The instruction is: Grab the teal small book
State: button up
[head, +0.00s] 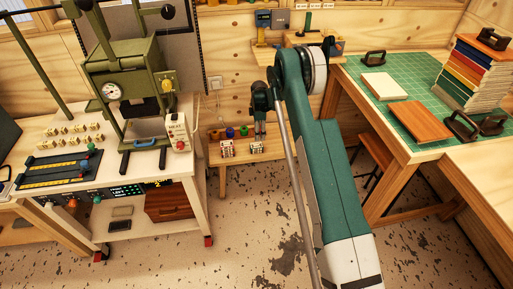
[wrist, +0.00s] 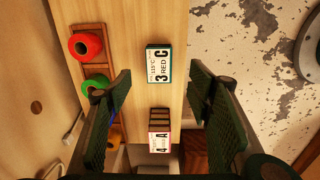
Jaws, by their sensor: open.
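The teal small book (wrist: 165,64) has a white label reading "3 RED C" and a thin teal edge. In the wrist view it lies on a wooden bench top, between the tips of my gripper (wrist: 160,72) as seen from above. My gripper is open and empty, and both pads are apart from the book. In the head view my gripper (head: 260,134) points down above the low bench, and the book (head: 256,147) shows small beneath it. A second label block with a red edge (wrist: 160,139), marked "4" and "A", lies lower in the wrist view.
A wooden rack with a red roll (wrist: 85,46), a green roll (wrist: 96,85) and an orange roll runs along the left of the wrist view. The bench edge and speckled floor (wrist: 245,35) are on the right. A press cart (head: 110,190) stands left in the head view.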

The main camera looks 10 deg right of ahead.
aim_at(258, 145)
jog(key=shift+w+f, duration=0.1)
jog(key=shift+f, duration=1.4)
jog(key=shift+f, duration=1.25)
jog(key=shift+f, duration=0.1)
jog(key=shift+w+a+f+b, duration=0.15)
jog(key=shift+f+b, duration=0.75)
jog(key=shift+f, duration=1.65)
jog(key=shift+c, duration=0.4)
jog(key=c, duration=0.9)
